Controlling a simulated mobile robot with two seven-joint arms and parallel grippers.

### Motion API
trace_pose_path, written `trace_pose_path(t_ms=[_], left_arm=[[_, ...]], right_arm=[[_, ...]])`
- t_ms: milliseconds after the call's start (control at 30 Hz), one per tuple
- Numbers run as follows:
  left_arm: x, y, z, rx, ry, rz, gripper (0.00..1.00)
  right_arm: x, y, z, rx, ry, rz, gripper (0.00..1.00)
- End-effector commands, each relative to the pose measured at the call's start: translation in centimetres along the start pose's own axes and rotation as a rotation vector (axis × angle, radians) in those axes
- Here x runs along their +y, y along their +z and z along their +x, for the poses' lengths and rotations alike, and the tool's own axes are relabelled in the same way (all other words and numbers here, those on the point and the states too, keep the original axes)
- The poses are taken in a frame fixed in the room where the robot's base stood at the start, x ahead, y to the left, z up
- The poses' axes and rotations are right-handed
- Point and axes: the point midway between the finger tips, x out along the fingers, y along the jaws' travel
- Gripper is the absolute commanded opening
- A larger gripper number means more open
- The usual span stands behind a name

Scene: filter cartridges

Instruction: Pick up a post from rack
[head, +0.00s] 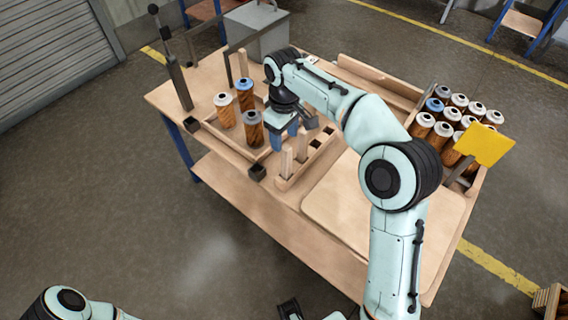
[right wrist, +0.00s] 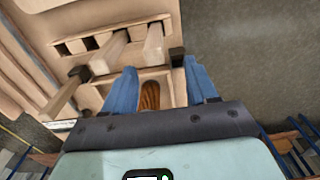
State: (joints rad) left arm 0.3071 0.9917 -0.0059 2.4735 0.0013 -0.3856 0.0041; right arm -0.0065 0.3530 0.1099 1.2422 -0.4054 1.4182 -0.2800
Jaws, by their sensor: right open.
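The rack (head: 321,151) is a wooden block with square holes near the table's front edge. Two pale square posts stand in it: a front post (head: 286,163) and a second post (head: 301,147). In the right wrist view the rack (right wrist: 75,46) shows with a post (right wrist: 153,44) and another post (right wrist: 108,53). My right gripper (head: 287,134) is just behind the posts, its blue fingers pointing down. It is open, with no post between the fingers; the wrist view shows the open fingers (right wrist: 160,76) beside the posts.
Brown cartridges, including a front one (head: 253,131), stand in a shallow tray left of my gripper. A crate of several cartridges (head: 424,126) and a yellow panel (head: 484,146) are at right. A dark upright stand (head: 177,82) is at left. A pale board (head: 340,213) lies in front.

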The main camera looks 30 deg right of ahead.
Motion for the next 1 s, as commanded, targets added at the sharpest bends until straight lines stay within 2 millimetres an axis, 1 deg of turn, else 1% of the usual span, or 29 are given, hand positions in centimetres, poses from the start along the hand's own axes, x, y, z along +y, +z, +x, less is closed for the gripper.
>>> trace_pose_path(t_ms=[33, 100, 200, 367, 433, 600, 700, 800, 1000], left_arm=[[-0.2, 0.1, 0.5, -0.002, -0.001, -0.001, 0.43], [-0.3, 0.1, 0.7, -0.003, -0.001, -0.001, 0.43], [-0.4, 0.1, 0.9, -0.004, -0.001, -0.002, 0.43], [-0.4, 0.1, 1.0, -0.004, -0.001, -0.002, 0.43], [-0.4, 0.1, 1.1, -0.004, -0.001, -0.002, 0.43], [-0.6, 0.1, 1.4, -0.005, -0.002, -0.002, 0.43], [-0.6, 0.1, 1.6, -0.005, -0.002, -0.002, 0.43], [-0.6, 0.1, 1.6, -0.005, -0.002, -0.002, 0.43], [-0.6, 0.1, 1.6, -0.005, -0.002, -0.002, 0.43]], right_arm=[[0.0, 0.1, 1.4, -0.004, -0.001, 0.001, 0.57], [0.0, 0.1, 2.6, -0.003, -0.001, 0.001, 0.57], [0.0, 0.0, 3.8, -0.002, -0.001, 0.000, 0.57], [0.1, 0.0, 4.8, 0.000, -0.001, 0.000, 0.57], [0.3, 0.1, 5.5, -0.003, -0.001, 0.001, 0.57], [0.9, 0.2, 8.1, -0.002, -0.002, 0.001, 0.57], [0.8, 0.1, 9.2, -0.002, -0.002, 0.000, 0.57], [0.8, 0.1, 9.7, 0.000, -0.001, 0.000, 0.57], [0.8, 0.1, 9.7, 0.001, -0.001, 0.000, 0.57]])
